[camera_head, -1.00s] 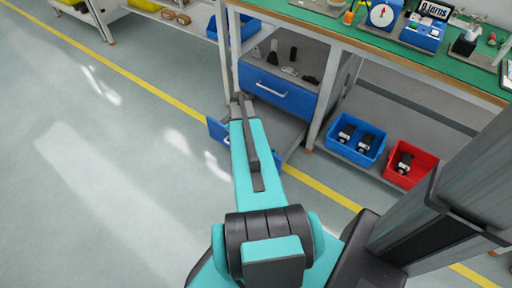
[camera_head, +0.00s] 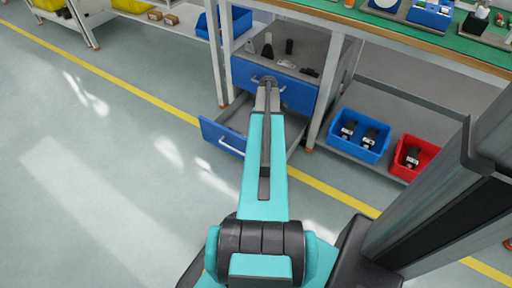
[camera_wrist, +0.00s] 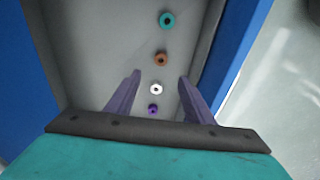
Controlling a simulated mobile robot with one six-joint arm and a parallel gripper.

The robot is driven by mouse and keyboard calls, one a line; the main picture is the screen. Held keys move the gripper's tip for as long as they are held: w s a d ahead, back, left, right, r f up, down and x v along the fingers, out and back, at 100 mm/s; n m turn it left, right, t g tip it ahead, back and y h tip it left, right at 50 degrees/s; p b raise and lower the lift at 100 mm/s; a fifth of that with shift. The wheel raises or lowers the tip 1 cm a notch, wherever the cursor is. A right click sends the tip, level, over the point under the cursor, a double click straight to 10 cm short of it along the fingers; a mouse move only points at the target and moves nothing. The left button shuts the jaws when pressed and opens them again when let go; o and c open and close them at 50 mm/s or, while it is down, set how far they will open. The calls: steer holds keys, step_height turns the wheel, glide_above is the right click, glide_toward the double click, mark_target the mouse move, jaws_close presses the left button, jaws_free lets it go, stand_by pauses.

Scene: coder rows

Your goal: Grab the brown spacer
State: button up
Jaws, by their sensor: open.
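The brown spacer (camera_wrist: 161,58), a small ring with a dark hole, lies on the grey floor of an open drawer in the wrist view. It is in a rough line between a teal spacer (camera_wrist: 167,20) and a white spacer (camera_wrist: 156,89); a purple spacer (camera_wrist: 153,108) is nearest my wrist. My gripper (camera_wrist: 159,76) is open and empty, its purple fingers to either side of the row. The brown spacer shows just beyond the fingertips; the height gap is unclear. In the head view my arm hides the gripper and the spacers.
The open drawer (camera_head: 222,137) has a blue front with a pale handle, below a shut blue drawer (camera_head: 297,95). Its walls flank my fingers in the wrist view. A blue bin (camera_head: 345,153) and a red bin (camera_head: 398,171) stand right. The floor at left is clear.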

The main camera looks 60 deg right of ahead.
steer(key=shift+w+f+b, duration=0.2)
steer(key=shift+f+b, duration=0.25)
steer(key=shift+f, duration=1)
steer(key=shift+w+f+b, duration=0.15)
steer(key=shift+f+b, duration=0.3)
steer(key=shift+f, duration=0.95)
steer(key=shift+w+f+b, duration=0.2)
steer(key=shift+f+b, duration=0.25)
steer(key=shift+f, duration=1)
steer(key=shift+w+f+b, duration=0.15)
steer(key=shift+f+b, duration=0.6)
steer(key=shift+f, duration=0.55)
steer(key=shift+w+f+b, duration=0.1)
steer(key=shift+f+b, duration=0.65)
steer(key=shift+f, duration=0.55)
steer(key=c, duration=1.1)
